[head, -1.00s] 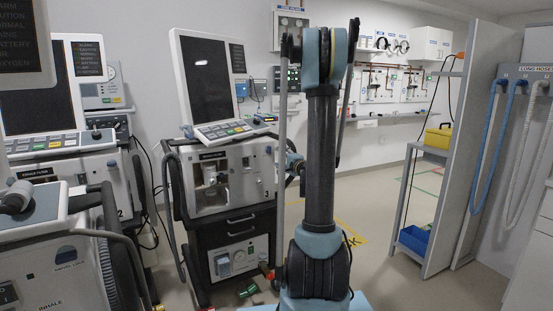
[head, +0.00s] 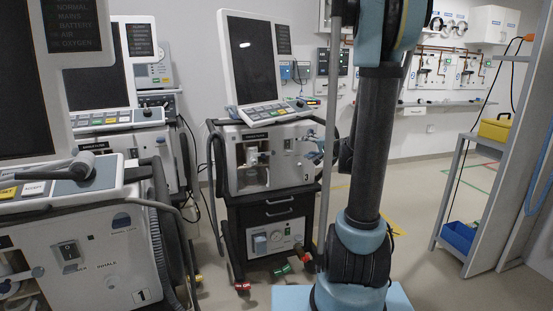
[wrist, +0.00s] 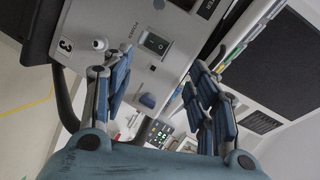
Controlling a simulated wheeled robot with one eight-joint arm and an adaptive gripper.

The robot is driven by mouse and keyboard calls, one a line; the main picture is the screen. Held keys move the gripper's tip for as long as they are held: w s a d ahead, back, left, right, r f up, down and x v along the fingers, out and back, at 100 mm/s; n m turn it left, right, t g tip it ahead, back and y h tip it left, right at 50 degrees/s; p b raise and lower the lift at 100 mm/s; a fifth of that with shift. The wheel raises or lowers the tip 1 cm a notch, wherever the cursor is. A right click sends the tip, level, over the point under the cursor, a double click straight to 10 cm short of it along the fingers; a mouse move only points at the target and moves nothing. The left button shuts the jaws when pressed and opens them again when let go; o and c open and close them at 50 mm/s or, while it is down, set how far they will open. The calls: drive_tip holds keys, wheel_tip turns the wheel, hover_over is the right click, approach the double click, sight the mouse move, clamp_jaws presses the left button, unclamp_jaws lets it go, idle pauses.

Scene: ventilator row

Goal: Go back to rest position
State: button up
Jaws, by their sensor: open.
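In the wrist view, my gripper (wrist: 160,66) has its two blue-grey fingers spread apart, with nothing held between them. Beyond the fingers is ventilator 3 (wrist: 112,28), seen at a tilt, with its number label and a dark rocker switch (wrist: 155,43). In the head view, my upright arm stands right of ventilator 3 (head: 232,178), and my gripper is largely hidden behind the arm. Whether a finger touches the ventilator cannot be told.
Ventilator 1 (head: 95,262) stands close at the left, with another ventilator (head: 106,150) behind it. A shelf rack (head: 462,185) at the right holds a yellow box (head: 494,129) and a blue bin (head: 458,236). Open floor (head: 415,225) lies between my arm and the rack.

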drive_tip(key=s+a+f+n+g+h, duration=0.1)
drive_tip(key=s+a+f+n+g, duration=0.15)
drive_tip(key=s, duration=0.65)
drive_tip(key=s+a+f+n+g+h, duration=0.1)
drive_tip(key=s+a+f+n+g, duration=0.2)
drive_tip(key=s, duration=0.6)
drive_tip(key=s+d+f+n+g+h, duration=0.1)
drive_tip(key=s+d+f+h, duration=0.1)
drive_tip(key=s, duration=0.4)
drive_tip(key=s+d+f+n+g+h, duration=0.1)
drive_tip(key=s+d+f+g+h, duration=0.1)
drive_tip(key=s, duration=0.5)
drive_tip(key=s+d+f+n+g+h, duration=0.1)
drive_tip(key=s+d+f+g, duration=0.1)
drive_tip(key=s+d, duration=0.4)
drive_tip(key=shift+s+f+n+h, duration=0.3)
drive_tip(key=shift+f+n+h, duration=0.1)
drive_tip(key=shift+f, duration=0.5)
drive_tip(key=shift+w+f, duration=0.2)
drive_tip(key=shift+w, duration=0.3)
